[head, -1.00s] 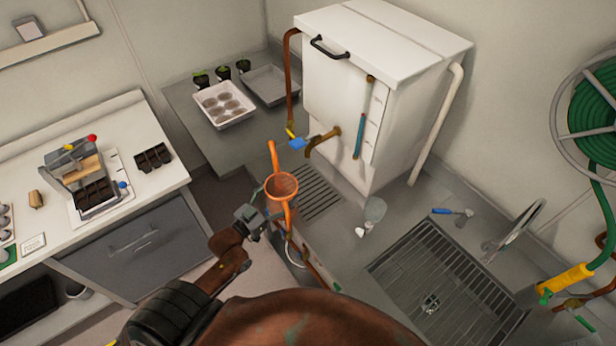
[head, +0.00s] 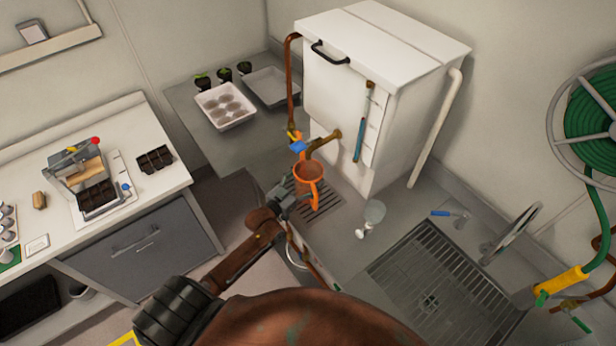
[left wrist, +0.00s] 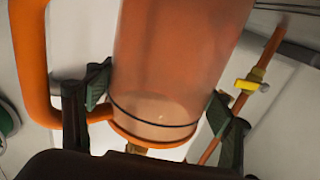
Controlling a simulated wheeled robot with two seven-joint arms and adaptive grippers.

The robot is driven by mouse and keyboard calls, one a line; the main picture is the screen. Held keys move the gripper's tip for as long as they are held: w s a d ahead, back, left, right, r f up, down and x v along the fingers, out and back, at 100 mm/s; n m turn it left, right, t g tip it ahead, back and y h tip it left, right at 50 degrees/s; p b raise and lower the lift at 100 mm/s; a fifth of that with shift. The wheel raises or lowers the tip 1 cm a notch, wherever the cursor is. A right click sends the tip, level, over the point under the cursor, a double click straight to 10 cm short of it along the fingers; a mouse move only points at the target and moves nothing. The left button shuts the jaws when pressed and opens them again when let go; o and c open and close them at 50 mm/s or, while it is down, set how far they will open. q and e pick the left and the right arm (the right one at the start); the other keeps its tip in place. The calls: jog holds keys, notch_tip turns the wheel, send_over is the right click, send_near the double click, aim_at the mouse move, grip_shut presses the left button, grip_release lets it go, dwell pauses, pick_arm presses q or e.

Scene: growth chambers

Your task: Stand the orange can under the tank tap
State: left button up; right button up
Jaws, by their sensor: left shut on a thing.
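The orange can (head: 312,180) is held over the slotted drain grate, close to the tank tap (head: 326,142). Its open mouth faces up toward the head camera, and its rim meets the tap's spout end in the picture. I cannot tell whether its base touches the grate. My left gripper (head: 287,199) is shut on the can from the near left side. In the left wrist view the can (left wrist: 180,65) fills the middle, with a finger of the gripper (left wrist: 158,100) on each side and the orange handle at the left. My right gripper is not in view.
The white tank (head: 345,90) stands right behind the tap. The drain grate (head: 328,207) lies below the can. A small clear cup-like object (head: 374,212) stands to the right, before the sink grid (head: 430,275). Trays (head: 225,108) and seedling pots stand at the back left.

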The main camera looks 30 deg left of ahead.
pick_arm(q)
jog(key=shift+f, duration=0.15)
jog(key=o, duration=1.2)
jog(key=shift+o, duration=0.2)
jog(key=s+a+b, duration=0.1)
jog(key=s+a, duration=0.1)
jog(key=s, duration=1)
